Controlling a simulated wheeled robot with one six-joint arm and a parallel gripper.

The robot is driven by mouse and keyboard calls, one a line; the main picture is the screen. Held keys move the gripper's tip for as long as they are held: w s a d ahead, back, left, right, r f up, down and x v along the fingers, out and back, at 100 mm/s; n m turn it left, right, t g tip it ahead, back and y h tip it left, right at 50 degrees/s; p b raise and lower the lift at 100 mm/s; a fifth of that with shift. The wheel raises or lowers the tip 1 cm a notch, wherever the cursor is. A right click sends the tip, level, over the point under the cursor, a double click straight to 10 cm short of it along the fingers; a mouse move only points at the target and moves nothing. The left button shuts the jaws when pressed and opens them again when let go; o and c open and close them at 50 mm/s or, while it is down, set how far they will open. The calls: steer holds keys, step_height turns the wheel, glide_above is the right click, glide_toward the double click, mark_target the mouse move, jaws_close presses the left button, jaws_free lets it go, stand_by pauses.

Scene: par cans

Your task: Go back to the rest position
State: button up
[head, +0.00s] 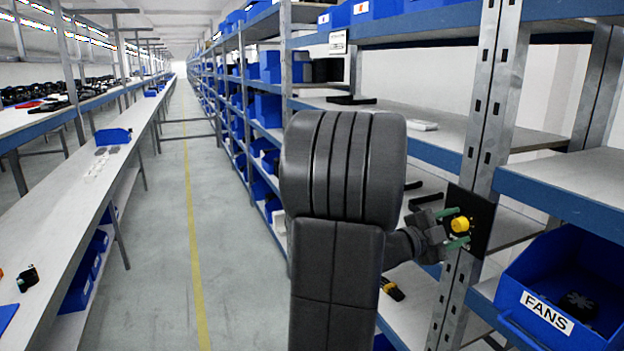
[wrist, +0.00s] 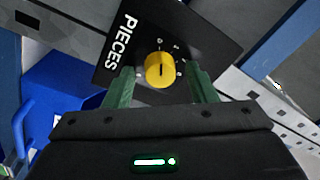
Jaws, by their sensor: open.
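My gripper (head: 452,229) is open in front of a black panel with a yellow knob (head: 460,225), fixed by a metal shelf post. In the wrist view, my gripper's two green fingers (wrist: 161,86) stand apart, one on each side of the yellow knob (wrist: 160,70). I cannot tell if they touch it. The black panel (wrist: 183,35) bears the word PIECES and small marks around the knob. My dark arm reaches right across the middle of the head view and hides part of the shelving.
A blue bin marked FANS (head: 548,310) sits on the shelf at lower right, near my gripper. Blue-edged shelves (head: 562,198) run along the right. A long workbench (head: 75,205) stands at left. The aisle floor (head: 190,230) with a yellow line is clear.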

steer(key=m, duration=0.1)
steer(key=m+b, duration=0.1)
steer(key=shift+a+f+m, duration=0.15)
steer(key=shift+f+m, duration=0.1)
steer(key=shift+m, duration=0.05)
steer(key=m+g+b, duration=0.1)
steer(key=m+b, duration=0.2)
steer(key=m, duration=0.3)
steer(key=m+b, duration=0.3)
steer(key=m, duration=0.1)
steer(key=shift+m, duration=0.4)
steer(key=shift+r+m+g+y+b, duration=0.15)
steer(key=shift+m+g+y+b, duration=0.25)
steer(key=shift+m, duration=0.8)
